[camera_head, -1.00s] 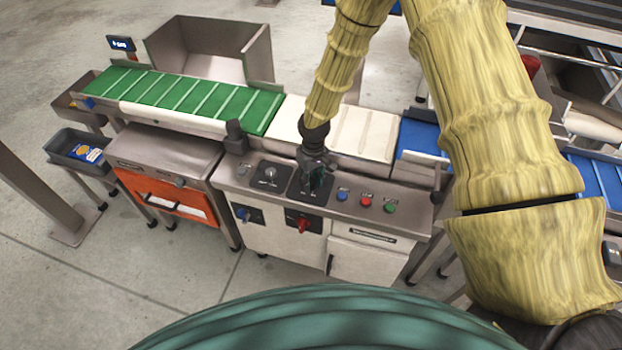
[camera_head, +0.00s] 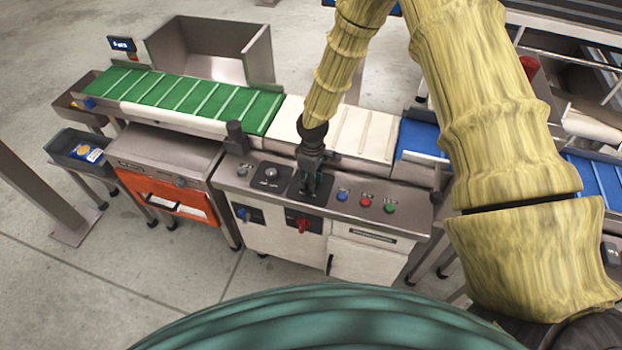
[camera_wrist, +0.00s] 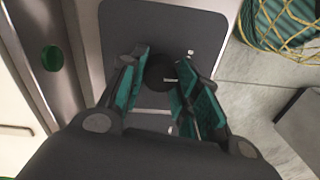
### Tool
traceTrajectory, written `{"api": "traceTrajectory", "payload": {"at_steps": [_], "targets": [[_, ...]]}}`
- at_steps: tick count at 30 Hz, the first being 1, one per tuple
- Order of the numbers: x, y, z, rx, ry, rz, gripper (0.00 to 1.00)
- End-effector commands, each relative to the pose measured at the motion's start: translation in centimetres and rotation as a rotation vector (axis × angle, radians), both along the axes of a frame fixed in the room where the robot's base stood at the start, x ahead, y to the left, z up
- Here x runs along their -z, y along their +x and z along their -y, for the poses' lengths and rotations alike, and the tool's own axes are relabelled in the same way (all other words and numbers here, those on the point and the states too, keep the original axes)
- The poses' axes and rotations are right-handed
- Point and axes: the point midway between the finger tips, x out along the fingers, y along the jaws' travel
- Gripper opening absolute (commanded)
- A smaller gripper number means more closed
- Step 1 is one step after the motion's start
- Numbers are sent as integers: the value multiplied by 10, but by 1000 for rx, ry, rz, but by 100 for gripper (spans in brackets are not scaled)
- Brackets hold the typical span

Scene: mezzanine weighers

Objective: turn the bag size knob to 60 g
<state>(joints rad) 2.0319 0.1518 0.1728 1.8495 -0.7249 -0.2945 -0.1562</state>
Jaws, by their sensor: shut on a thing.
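My gripper (camera_head: 311,184) reaches down to the dark right-hand dial plate (camera_head: 297,193) on the steel control panel. In the wrist view, its green-padded fingers (camera_wrist: 160,88) are shut on a round black knob (camera_wrist: 158,68), one finger on each side. A short white mark shows on the knob, pointing to the right in the wrist view. The dark plate (camera_wrist: 135,25) around it has small pale marks, too small to read. In the head view the knob is hidden by my gripper. A second dial (camera_head: 271,173) sits on the plate to the left.
Blue (camera_head: 342,196), red (camera_head: 365,200) and green (camera_head: 389,207) buttons lie right of the held knob. A red knob (camera_head: 303,225) and a blue knob (camera_head: 242,213) are on the front face. White (camera_head: 350,130) and green (camera_head: 190,97) belts run behind the panel.

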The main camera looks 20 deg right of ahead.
Motion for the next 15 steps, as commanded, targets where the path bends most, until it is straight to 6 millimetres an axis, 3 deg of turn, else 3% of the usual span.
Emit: {"api": "traceTrajectory", "payload": {"at_steps": [15], "targets": [[-1,0,-1,-395,0,0,8]]}}
